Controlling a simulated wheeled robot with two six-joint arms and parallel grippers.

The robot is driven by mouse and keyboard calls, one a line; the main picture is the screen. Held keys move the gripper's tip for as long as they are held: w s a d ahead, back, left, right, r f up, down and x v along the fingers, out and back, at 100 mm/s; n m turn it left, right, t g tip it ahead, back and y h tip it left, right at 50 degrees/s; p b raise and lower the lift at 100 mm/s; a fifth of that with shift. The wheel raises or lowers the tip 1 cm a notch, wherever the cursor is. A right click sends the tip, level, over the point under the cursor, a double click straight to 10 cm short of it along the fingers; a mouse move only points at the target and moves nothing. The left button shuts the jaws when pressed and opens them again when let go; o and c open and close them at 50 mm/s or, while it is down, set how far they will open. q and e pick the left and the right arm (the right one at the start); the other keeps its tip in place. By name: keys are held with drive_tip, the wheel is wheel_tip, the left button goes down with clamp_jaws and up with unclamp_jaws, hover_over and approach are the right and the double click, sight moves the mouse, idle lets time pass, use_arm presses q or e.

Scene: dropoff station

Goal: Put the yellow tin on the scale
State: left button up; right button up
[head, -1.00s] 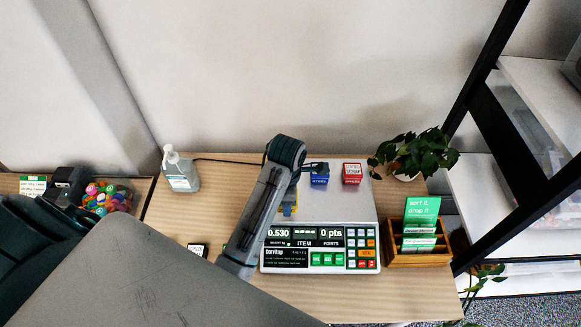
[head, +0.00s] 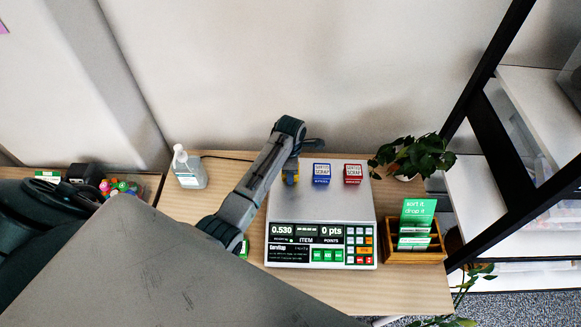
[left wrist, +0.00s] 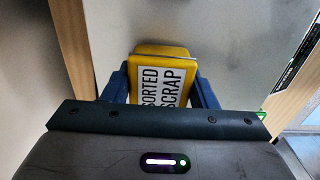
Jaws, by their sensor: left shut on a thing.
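The yellow tin (left wrist: 163,53), with a "SORTED SCRAP" label, is between the blue fingers of my left gripper (left wrist: 160,88), which is shut on it. The scale (head: 345,205) has a grey plate and a front panel reading 0.530 and 0 pts. Whether the tin touches the plate cannot be told. My right gripper is not in view.
A blue tin (head: 321,174) and a red tin (head: 353,174) stand at the back of the plate. A plant (head: 410,157) and a wooden card holder (head: 413,253) are right of the scale. A sanitizer bottle (head: 188,169) stands left. The middle of the plate is clear.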

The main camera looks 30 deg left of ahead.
use_arm(q)
drive_tip(key=shift+f, duration=0.15)
drive_tip(key=o, duration=1.2)
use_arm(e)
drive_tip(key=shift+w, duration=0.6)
use_arm(q)
drive_tip(key=shift+r+b, duration=0.35)
drive_tip(key=shift+r, duration=0.2)
wheel_tip(320, 180, up, 10)
drive_tip(key=b, duration=0.2)
drive_tip(key=shift+f+b, duration=0.1)
drive_tip(key=shift+b, duration=0.25)
drive_tip(key=shift+r, duration=0.7)
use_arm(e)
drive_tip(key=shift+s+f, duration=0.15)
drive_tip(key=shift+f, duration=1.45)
